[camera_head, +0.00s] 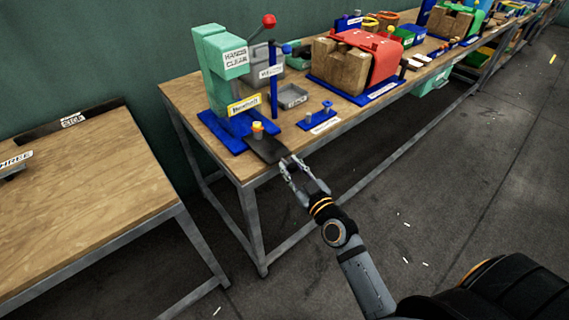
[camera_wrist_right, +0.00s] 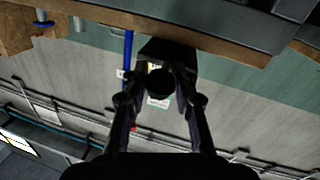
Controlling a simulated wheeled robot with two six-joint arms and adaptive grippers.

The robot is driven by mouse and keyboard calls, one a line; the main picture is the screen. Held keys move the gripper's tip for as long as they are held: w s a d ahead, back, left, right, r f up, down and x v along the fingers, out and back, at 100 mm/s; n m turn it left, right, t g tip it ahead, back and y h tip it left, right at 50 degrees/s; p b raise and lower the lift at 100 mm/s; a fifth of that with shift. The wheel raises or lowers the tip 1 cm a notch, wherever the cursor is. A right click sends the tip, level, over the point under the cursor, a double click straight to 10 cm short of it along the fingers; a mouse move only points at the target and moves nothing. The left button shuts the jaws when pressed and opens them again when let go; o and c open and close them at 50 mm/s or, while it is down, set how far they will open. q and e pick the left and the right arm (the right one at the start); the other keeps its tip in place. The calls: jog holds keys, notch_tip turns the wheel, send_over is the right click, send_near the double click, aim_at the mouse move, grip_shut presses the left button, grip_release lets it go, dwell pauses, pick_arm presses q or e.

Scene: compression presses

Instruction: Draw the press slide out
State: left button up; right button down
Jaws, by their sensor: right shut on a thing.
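The green press (camera_head: 222,65) stands on a blue base (camera_head: 215,128) at the table's near end. Its dark flat slide (camera_head: 266,149) sticks out at the front, reaching the table's front edge. A small yellow and orange piece (camera_head: 257,130) stands at the slide's inner part. My right gripper (camera_head: 290,163) is at the slide's outer end, shut on it. In the right wrist view, a dark round knob (camera_wrist_right: 160,82) sits between the fingers, in front of the dark slide (camera_wrist_right: 168,48); the exact contact is hard to see. My left gripper is not in view.
A grey tray (camera_head: 291,96) and a blue plate with pegs (camera_head: 318,119) lie right of the press. A red and wooden press (camera_head: 352,62) stands farther along. Another wooden table (camera_head: 85,190) is at the left. The floor before the press table is open.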

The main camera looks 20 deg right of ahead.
jog(key=shift+s+d, duration=0.1)
jog(key=shift+s, duration=0.15)
jog(key=shift+f, duration=0.1)
jog(key=c, duration=1)
grip_release()
jog(key=shift+w, duration=0.1)
jog(key=shift+c, duration=0.2)
jog(key=s+d, duration=0.1)
jog(key=s, duration=0.6)
jog(key=shift+s, duration=0.2)
